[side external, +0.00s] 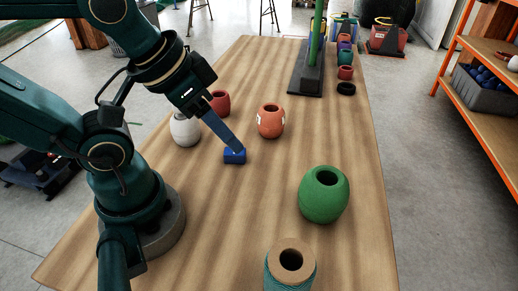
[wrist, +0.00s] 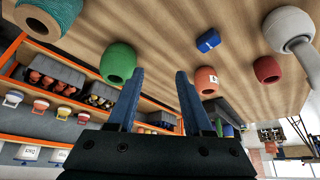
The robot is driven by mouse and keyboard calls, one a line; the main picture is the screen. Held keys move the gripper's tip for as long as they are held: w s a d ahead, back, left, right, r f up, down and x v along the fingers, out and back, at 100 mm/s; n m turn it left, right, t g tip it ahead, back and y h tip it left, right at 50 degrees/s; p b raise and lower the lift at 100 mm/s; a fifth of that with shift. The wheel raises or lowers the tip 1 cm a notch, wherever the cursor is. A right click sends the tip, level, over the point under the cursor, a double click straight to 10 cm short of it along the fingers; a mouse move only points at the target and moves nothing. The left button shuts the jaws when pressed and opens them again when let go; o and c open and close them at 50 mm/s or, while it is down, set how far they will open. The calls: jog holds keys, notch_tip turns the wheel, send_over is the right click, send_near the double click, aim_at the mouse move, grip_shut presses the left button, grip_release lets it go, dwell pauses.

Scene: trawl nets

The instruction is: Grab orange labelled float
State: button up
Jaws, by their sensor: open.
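The orange float (side external: 270,121) stands upright on the wooden table, with a white label on its side and a dark hole in its top. It also shows in the wrist view (wrist: 206,83), to the right of my right-hand finger. My gripper (side external: 237,149) is to the left of the float in the side view, apart from it, its fingers slanting downward. In the wrist view my gripper (wrist: 160,74) has its two blue fingers spread, with nothing between them. The side view does not show the two fingers separately.
A blue block (side external: 235,156) appears by my fingertips in the side view. A red float (side external: 220,103) and a white float (side external: 185,130) stand left, a green float (side external: 324,196) and a twine spool (side external: 290,266) nearer the front. A post on a dark base (side external: 308,75) stands behind.

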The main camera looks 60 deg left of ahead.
jog(key=o, duration=0.7)
